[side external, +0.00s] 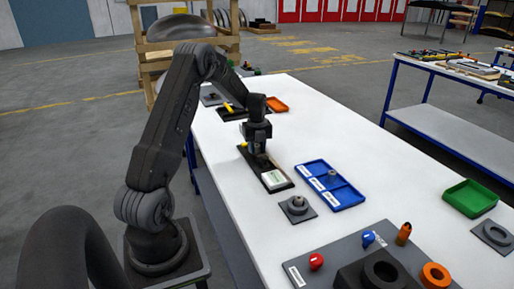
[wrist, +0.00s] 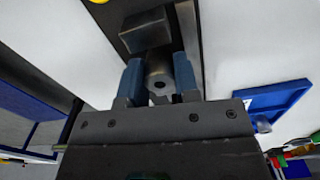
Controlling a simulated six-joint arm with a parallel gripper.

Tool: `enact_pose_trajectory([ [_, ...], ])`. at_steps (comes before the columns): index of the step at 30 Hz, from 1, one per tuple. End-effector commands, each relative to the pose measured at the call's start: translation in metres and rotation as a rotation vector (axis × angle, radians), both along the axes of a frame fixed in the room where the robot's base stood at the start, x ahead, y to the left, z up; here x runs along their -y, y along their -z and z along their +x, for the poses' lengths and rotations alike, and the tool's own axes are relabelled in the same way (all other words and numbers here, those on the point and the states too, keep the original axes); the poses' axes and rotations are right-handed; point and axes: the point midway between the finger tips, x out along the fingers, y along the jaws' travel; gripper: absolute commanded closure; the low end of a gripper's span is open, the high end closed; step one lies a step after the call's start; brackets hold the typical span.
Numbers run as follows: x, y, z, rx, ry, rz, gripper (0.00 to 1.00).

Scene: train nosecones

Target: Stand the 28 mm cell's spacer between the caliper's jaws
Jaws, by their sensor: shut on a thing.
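My gripper (side external: 258,152) is shut on a grey metal spacer (wrist: 157,68), a short cylinder with a hole in its end, held between two blue fingers in the wrist view. It is over the caliper (side external: 287,186), a long dark base with a pale display box (side external: 273,179). In the wrist view a grey block (wrist: 147,30), apparently a caliper jaw, lies just beyond the spacer, above it in the picture. The other jaw is not clearly visible. Whether the spacer touches the caliper I cannot tell. In the side view my gripper hides the spacer.
A blue compartment tray (side external: 347,196) with white labels and a small grey part (side external: 332,174) is right of the caliper. A grey fixture (side external: 297,208) stands in front. A green tray (side external: 469,198) is at right, an orange tray (side external: 277,105) behind. White table is clear between them.

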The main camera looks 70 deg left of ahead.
Motion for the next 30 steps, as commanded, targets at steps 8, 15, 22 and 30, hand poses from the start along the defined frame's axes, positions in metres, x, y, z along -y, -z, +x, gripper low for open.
enact_pose_trajectory([
  [8,0.0,0.002,0.0,0.001,0.0,0.001,0.94],
  [15,0.0,0.004,0.0,0.0,0.0,0.001,0.58],
  [22,0.0,0.004,0.0,0.001,0.0,0.001,0.45],
  [30,-0.001,-0.006,0.0,0.002,0.0,0.003,0.45],
])
